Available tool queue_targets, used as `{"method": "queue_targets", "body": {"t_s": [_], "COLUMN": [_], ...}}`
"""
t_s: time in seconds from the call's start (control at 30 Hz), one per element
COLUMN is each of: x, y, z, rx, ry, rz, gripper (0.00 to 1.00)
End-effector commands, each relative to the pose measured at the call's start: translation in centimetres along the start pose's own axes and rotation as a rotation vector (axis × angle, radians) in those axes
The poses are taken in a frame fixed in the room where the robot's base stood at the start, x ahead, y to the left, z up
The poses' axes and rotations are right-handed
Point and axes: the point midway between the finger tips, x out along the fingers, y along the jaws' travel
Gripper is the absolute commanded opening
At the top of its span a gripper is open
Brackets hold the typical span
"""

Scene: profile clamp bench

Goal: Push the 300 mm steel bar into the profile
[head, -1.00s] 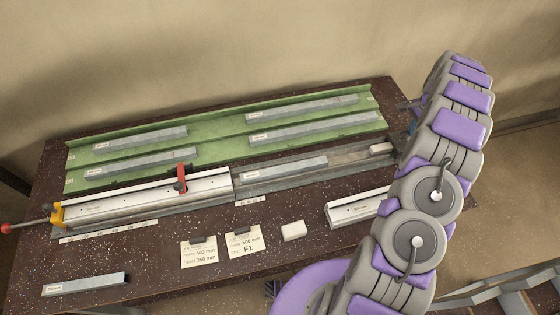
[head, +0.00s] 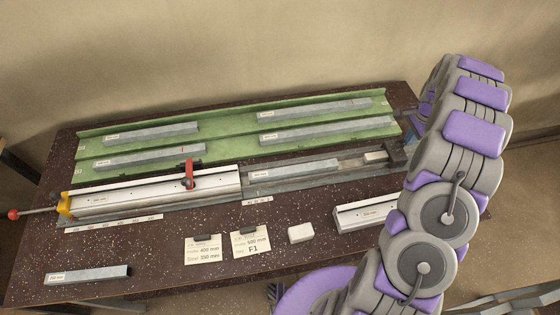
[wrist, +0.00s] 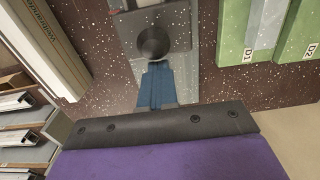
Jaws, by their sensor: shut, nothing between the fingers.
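A grey steel bar (head: 295,170) with a white label lies in the channel (head: 350,159) just right of the silver profile (head: 155,190); its label is too small to read surely. The red clamp (head: 188,174) sits across the profile's right part. A slider with a pale front (head: 375,157) and dark rear block (head: 398,153) stands in the channel, a short gap right of the bar. My gripper (head: 411,136) is shut and empty at the slider's rear. In the wrist view its blue fingers (wrist: 157,72) are close behind a round dark knob (wrist: 152,42); contact is unclear.
The green rack (head: 240,128) behind the channel holds several bars. A loose bar (head: 88,275) lies front left. Two cards (head: 251,242), a white block (head: 300,233) and a short profile (head: 365,213) lie in front.

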Motion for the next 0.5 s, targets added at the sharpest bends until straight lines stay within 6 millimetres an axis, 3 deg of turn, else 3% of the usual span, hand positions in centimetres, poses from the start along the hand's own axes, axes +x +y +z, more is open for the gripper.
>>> {"method": "queue_targets", "body": {"t_s": [0.5], "x": [0.1], "y": [-0.1], "z": [3.6], "rx": [-0.003], "ry": [0.001], "rz": [-0.001], "gripper": [0.0]}}
